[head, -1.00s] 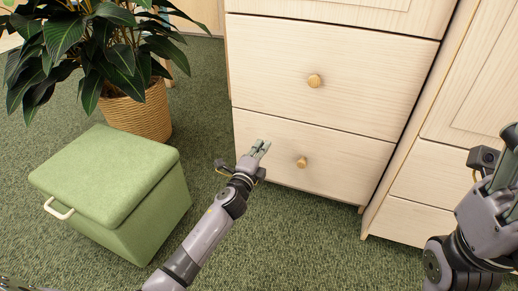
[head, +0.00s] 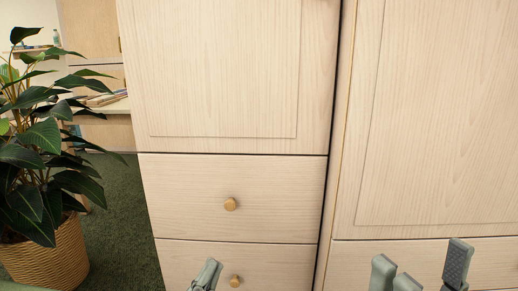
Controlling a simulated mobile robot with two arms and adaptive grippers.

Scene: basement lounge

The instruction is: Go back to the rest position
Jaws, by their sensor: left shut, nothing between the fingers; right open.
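My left gripper (head: 207,274) shows at the bottom edge of the head view, in front of the lower drawer. It is shut with nothing between its fingers. My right gripper (head: 420,264) shows at the bottom right, in front of the right-hand cabinet. Its fingers are apart and empty. Only the finger ends show; both arms are below the picture.
A pale wooden cabinet with an upper drawer (head: 283,183) and a lower drawer (head: 283,257), both looking closed, fills the middle. A second cabinet (head: 440,120) stands right. A potted plant (head: 40,170) in a wicker basket (head: 48,258) is left. Green carpet (head: 125,225) lies between.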

